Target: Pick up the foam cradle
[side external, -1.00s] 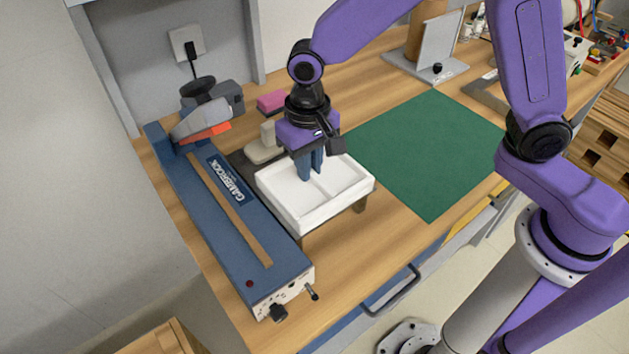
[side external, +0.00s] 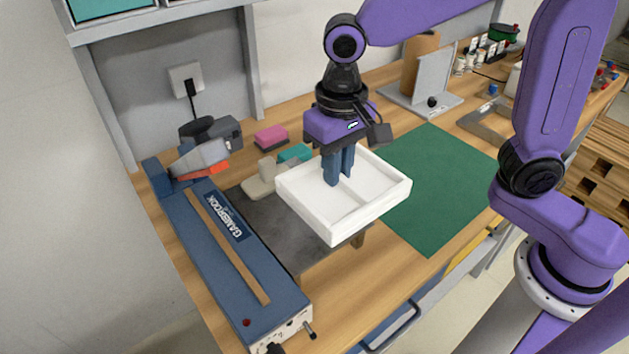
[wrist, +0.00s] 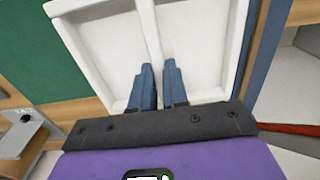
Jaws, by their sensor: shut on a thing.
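The foam cradle (side external: 318,221) is a white, shallow, open box with a low divider across its inside. My gripper (side external: 338,180) points down into it, with its blue fingers shut on the divider. The cradle hangs above a dark grey low stand (side external: 270,232), partly over the green mat. In the wrist view the cradle (wrist: 95,50) fills the upper middle, and the gripper fingertips (wrist: 157,68) sit on either side of the divider.
A long blue machine (side external: 225,262) lies left of the stand. Behind are a pink block (side external: 270,136), a teal block (side external: 294,152) and a beige object (side external: 260,184). The green mat (side external: 440,180) to the right is bare. A grey bracket (side external: 425,85) stands at the back.

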